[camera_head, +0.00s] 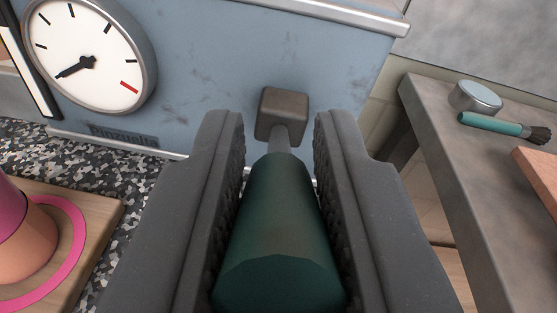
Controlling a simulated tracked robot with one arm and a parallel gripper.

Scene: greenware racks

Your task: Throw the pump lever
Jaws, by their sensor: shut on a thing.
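The pump lever shows in the middle of the head camera view. It has a dark green tapered grip (280,230), a short grey shaft and a dark brown block (283,115) at its far end, in front of a blue-grey panel (215,70). My gripper (280,145) has its two black ridged fingers on either side of the green grip and is shut on it. The fingers hide the sides of the grip. The lever points from the panel toward the camera.
A round white dial (85,50) with a black needle sits on the panel, upper left. At lower left, a pink and orange object (25,235) stands on a wooden board (85,215) on a speckled counter. A grey table (435,120) at right holds a metal tin (475,97) and a green-handled brush (490,125).

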